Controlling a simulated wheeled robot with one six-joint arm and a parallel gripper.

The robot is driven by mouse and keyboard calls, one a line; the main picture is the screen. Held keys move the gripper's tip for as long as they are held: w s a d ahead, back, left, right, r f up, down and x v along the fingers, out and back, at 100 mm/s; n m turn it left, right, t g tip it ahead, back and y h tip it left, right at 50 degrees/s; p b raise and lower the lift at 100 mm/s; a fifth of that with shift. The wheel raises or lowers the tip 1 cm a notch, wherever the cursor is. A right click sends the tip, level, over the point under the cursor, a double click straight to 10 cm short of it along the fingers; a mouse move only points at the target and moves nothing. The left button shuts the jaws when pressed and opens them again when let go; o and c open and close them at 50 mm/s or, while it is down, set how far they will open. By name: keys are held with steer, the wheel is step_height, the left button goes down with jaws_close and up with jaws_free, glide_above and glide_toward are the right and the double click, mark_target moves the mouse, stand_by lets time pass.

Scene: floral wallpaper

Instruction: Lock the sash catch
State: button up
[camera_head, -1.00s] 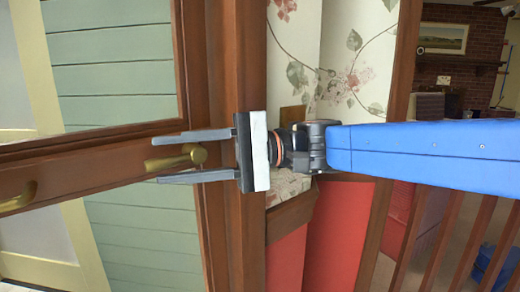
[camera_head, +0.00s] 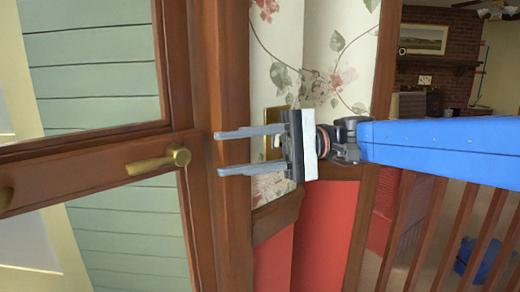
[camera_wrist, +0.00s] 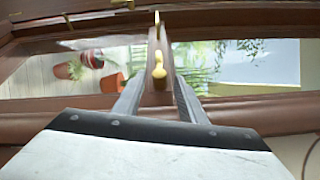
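The sash catch appears to be the brass lever handle (camera_head: 158,161) on the brown wooden sash rail (camera_head: 95,172), left of centre in the head view. Its lever points left and slightly down from a round knob end. My gripper (camera_head: 219,153) is open and empty to the right of the handle, with its two grey fingers one above the other, pointing left at it. A clear gap separates the fingertips from the handle. In the wrist view the brass handle (camera_wrist: 158,66) shows beyond and between my open fingers (camera_wrist: 158,88). Whether the catch is locked cannot be told.
A brown post (camera_head: 232,110) stands behind my fingers. Floral wallpaper (camera_head: 340,60) and a red panel (camera_head: 325,225) lie behind my wrist. A wooden railing (camera_head: 430,235) is at lower right.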

steer(key=shift+v, duration=2.15)
steer(key=s+d+f+m+t+h, duration=0.1)
steer(key=s+d+f+t+h, duration=0.25)
steer(key=f, duration=0.65)
steer(key=s+d+f+m+t+h, duration=0.15)
steer(key=d+f+h, duration=0.25)
steer(key=f, duration=0.6)
steer(key=s+d+f+t+h, duration=0.1)
steer(key=d+f+h, duration=0.4)
steer(key=d, duration=0.5)
steer(key=s+d+f+n+t+h, duration=0.1)
steer(key=d+f+t+h, duration=0.3)
steer(key=d+f, duration=0.4)
steer(key=shift+s+d+h, duration=0.25)
steer(key=shift+d+h, duration=0.1)
steer(key=shift+d, duration=0.5)
steer(key=shift+f, duration=0.15)
